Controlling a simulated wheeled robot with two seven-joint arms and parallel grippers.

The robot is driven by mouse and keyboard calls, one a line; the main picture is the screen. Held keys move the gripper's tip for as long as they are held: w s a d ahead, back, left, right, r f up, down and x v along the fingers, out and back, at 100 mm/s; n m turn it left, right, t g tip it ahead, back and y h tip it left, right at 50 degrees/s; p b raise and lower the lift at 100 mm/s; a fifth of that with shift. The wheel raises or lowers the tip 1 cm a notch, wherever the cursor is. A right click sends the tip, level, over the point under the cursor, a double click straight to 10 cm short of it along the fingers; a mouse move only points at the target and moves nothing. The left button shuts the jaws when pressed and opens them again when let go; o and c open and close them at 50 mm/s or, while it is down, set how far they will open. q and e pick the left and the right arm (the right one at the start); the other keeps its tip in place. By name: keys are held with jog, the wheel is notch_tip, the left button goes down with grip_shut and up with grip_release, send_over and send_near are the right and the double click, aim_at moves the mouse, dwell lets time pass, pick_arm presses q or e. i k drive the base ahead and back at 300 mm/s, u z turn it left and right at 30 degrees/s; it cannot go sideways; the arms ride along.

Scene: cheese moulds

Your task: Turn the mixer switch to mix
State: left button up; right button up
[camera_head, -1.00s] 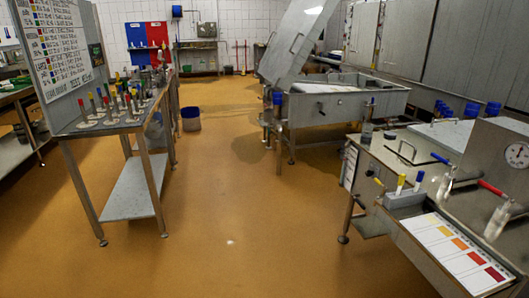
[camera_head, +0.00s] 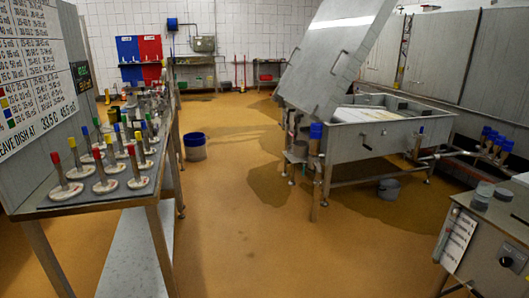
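No part is clearly marked as the mixer switch, so I cannot tell which one it is. A grey metal cabinet (camera_head: 485,270) at the lower right edge carries a dark round knob (camera_head: 506,261) on its front; its setting is too small to read. A large steel vat (camera_head: 385,140) stands further back with its lid (camera_head: 330,62) tilted up. A small dark handle (camera_head: 366,143) shows on the vat's front wall. Neither of my grippers is in view.
A steel table (camera_head: 60,212) with several coloured-handled moulds stands along the left. A blue-rimmed bucket (camera_head: 195,147) is on the floor beyond it, and a grey bucket (camera_head: 388,189) is under the vat. The orange floor (camera_head: 240,225) between is clear, with dark wet patches.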

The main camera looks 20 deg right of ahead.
aim_at(505, 261)
jog(key=z, duration=1.05)
jog(key=i, duration=0.95)
jog(key=z, duration=0.95)
